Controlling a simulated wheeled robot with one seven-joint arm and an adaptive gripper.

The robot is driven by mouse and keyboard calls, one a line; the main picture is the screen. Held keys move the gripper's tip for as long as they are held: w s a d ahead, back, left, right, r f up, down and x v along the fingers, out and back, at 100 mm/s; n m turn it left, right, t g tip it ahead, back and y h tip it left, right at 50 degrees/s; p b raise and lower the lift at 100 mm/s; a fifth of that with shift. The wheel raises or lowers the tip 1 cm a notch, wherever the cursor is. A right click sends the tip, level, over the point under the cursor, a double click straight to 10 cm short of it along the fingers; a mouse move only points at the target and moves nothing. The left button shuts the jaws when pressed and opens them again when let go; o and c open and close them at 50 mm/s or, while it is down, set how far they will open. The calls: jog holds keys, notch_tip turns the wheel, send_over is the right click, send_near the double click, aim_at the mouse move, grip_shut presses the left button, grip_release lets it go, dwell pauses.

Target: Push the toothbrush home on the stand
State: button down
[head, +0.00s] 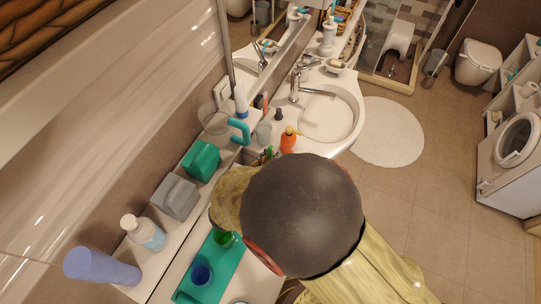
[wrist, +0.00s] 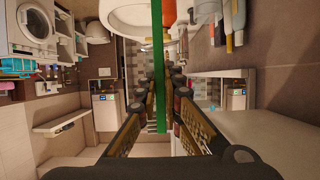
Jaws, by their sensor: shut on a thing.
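A long thin green bar, which looks like the toothbrush (wrist: 158,60), runs upright through the middle of the wrist view. My gripper (wrist: 162,82) is shut on it, with one finger on each side. In the head view my arm's dark round joint hides most of the gripper. Small green and dark parts show just above that joint, beside the washbasin, but I cannot tell which belong to the toothbrush. I cannot make out the stand for certain in either view, nor whether the toothbrush touches it.
An orange pump bottle (head: 289,139) stands close by, near the basin (head: 327,112). A teal hooked object (head: 240,129), a green box (head: 202,160), a grey box (head: 175,197) and bottles line the shelf at left. A teal tray (head: 222,262) with a blue cup (head: 202,274) lies below.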

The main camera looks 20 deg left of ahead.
jog(key=shift+s, duration=0.1)
jog(key=shift+f+b, duration=1.55)
jog(key=shift+f, duration=1.35)
jog(key=shift+p, duration=0.65)
jog(key=shift+f+b, duration=1.65)
jog(key=shift+f, duration=1.3)
jog(key=c, duration=1.9)
grip_release()
jog(key=shift+s, duration=0.15)
jog(key=v, duration=1.1)
jog(key=shift+s+r, duration=0.15)
jog(key=shift+s, duration=0.2)
